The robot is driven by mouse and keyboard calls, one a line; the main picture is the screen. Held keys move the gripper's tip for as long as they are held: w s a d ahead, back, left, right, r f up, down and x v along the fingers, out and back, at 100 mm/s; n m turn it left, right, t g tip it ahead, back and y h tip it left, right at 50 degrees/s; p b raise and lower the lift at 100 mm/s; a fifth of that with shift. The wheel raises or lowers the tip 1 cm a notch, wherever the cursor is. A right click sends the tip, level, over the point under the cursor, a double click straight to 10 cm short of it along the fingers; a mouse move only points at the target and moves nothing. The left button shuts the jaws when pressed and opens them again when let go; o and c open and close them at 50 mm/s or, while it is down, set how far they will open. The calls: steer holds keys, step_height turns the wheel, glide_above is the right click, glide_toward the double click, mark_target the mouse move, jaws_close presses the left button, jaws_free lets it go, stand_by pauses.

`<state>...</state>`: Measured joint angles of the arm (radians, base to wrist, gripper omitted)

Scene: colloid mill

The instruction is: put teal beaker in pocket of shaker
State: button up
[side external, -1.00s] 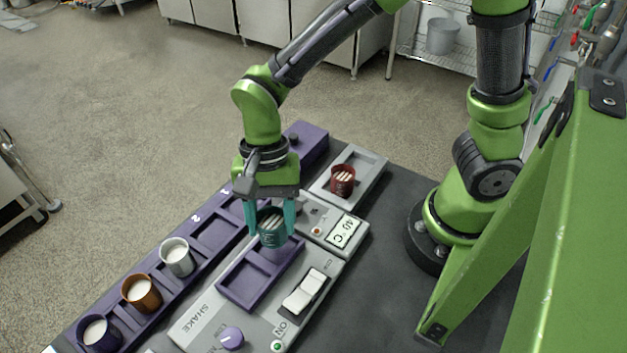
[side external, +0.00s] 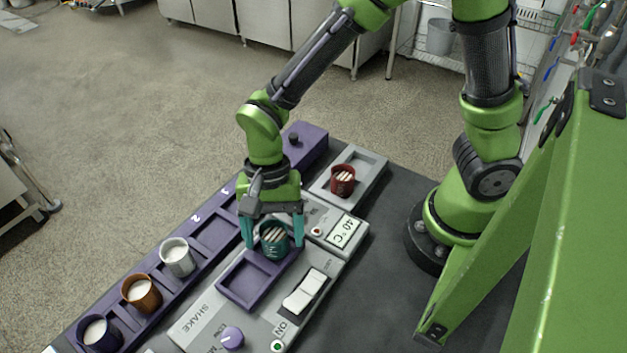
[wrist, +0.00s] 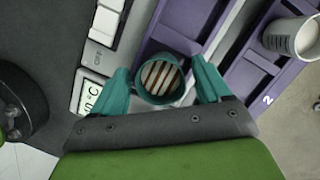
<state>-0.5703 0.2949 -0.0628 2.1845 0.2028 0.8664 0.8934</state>
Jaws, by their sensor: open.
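The teal beaker (side external: 273,243) holds pale rods and stands upright at the far-end pocket of the purple shaker tray (side external: 232,292). Its base is hidden in the side view, so I cannot tell how deep it sits. My gripper (side external: 274,246) is open, with one teal finger on each side of the beaker. In the wrist view the beaker (wrist: 161,79) lies between the fingers of my gripper (wrist: 165,84), with gaps at both sides. The shaker (side external: 205,318) has a rocker switch and a purple knob.
A long purple rack (side external: 208,232) runs behind the shaker, holding silver (side external: 178,258), orange (side external: 142,293) and dark purple (side external: 100,333) cups of white contents. A red beaker (side external: 343,181) sits in a grey tray (side external: 366,164) beyond. The near shaker pocket is empty.

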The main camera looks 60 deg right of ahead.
mark_target(276, 236)
steer(key=v, duration=1.1)
steer(key=s+d+r+n+t, duration=0.1)
steer(key=d+r+n+t, duration=0.2)
steer(key=d, duration=0.4)
steer(key=s+d+r+n+t, duration=0.2)
steer(key=d+r+n+t, duration=0.1)
steer(key=d+r+t, duration=0.2)
steer(key=d+t, duration=0.1)
steer(key=d, duration=0.1)
steer(key=shift+s+d+r+n+h, duration=0.2)
steer(key=shift+s+d+n+h, duration=0.1)
steer(key=shift+d+n, duration=0.1)
